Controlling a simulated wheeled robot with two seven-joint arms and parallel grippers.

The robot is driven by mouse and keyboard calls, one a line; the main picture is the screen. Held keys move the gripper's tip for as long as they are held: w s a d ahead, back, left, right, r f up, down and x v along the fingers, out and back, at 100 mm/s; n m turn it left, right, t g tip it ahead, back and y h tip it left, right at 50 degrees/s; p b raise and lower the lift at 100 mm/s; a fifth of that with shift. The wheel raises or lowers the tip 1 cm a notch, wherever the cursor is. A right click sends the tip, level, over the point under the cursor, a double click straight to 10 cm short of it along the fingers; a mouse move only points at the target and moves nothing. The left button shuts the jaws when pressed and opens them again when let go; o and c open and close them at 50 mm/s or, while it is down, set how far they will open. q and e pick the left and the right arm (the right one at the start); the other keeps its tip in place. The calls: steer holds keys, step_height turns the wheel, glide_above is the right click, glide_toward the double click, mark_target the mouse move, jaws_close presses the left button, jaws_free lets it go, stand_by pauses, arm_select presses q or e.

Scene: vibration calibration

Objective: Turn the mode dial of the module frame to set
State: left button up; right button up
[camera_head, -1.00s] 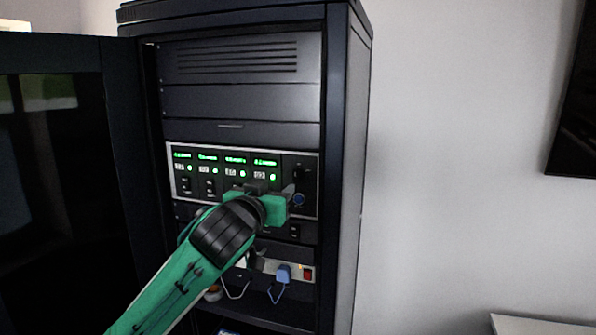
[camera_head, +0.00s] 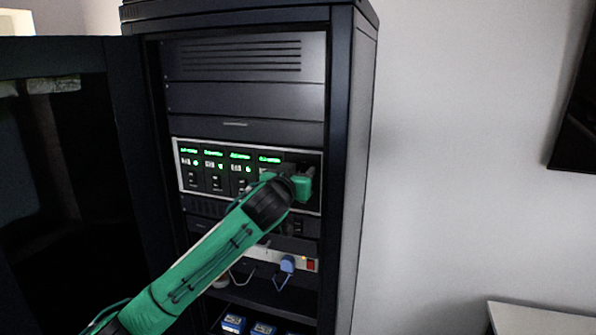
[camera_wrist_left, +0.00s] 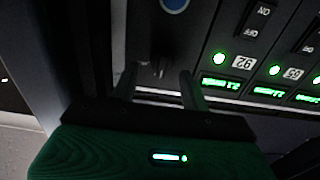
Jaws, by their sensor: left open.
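The module frame (camera_head: 250,148) is a light-rimmed panel in the dark rack, with several modules showing green displays, lamps and switches. Its right-hand section is mostly covered by my left gripper (camera_head: 304,170) in the head view, so the mode dial is hidden there. My right gripper is not in view.
Below the module frame are a power strip with a red switch (camera_head: 310,265) and a blue plug (camera_head: 287,262). The open rack door (camera_head: 60,180) stands at left. A pale table (camera_head: 540,318) is at lower right.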

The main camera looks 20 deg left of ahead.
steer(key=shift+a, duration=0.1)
arm_select(q)
steer(key=c, duration=1)
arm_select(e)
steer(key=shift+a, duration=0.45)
